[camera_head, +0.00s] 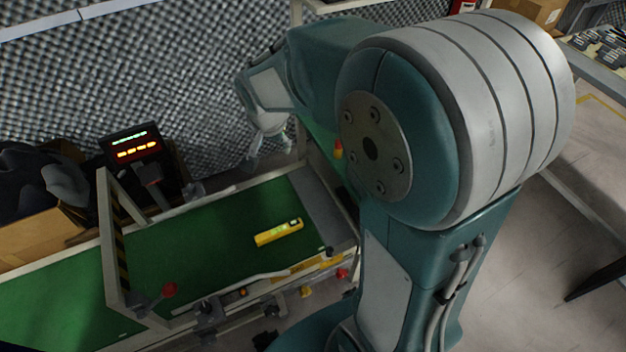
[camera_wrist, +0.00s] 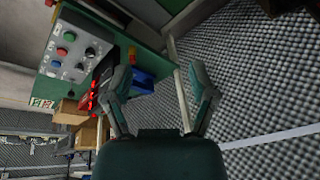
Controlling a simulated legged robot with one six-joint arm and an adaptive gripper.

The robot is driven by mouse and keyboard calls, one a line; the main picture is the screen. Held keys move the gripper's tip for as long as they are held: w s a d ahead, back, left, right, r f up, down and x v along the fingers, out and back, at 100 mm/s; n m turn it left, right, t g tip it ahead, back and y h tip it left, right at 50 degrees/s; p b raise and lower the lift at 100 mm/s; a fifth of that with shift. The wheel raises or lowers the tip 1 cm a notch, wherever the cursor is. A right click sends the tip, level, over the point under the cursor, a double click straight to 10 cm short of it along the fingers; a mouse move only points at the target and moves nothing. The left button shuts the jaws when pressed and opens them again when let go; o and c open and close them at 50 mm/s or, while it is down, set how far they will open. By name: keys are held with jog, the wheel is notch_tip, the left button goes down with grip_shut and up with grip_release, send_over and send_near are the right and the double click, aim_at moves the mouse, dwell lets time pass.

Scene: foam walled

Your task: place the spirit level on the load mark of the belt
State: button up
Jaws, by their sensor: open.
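The yellow spirit level (camera_head: 279,233) lies flat on the green belt (camera_head: 190,250), near the belt's right end. No load mark can be made out on the belt; I cannot tell whether the level covers it. My gripper (camera_head: 268,153) is above and behind the belt, apart from the level, near the foam wall. In the wrist view my gripper (camera_wrist: 163,78) has its two fingers spread with nothing between them. The level is not seen in the wrist view.
A frame with striped posts (camera_head: 118,240) spans the belt at left. A lit red display (camera_head: 136,148) stands behind it. A box with dark items (camera_head: 40,215) is at far left. Foam wall (camera_head: 160,80) rises behind. A button panel (camera_wrist: 72,48) shows in the wrist view.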

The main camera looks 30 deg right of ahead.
jog(key=s+r+n+t, duration=0.1)
jog(key=s+r+n, duration=0.1)
jog(key=s, duration=0.4)
jog(key=s+r+n, duration=0.3)
jog(key=s+r, duration=0.1)
jog(key=s, duration=0.3)
jog(key=s+r+n+t+y, duration=0.1)
jog(key=s+r+n, duration=0.2)
jog(key=s, duration=0.4)
jog(key=shift+a+r+t, duration=0.2)
jog(key=shift+r+t, duration=0.1)
jog(key=shift+r, duration=0.3)
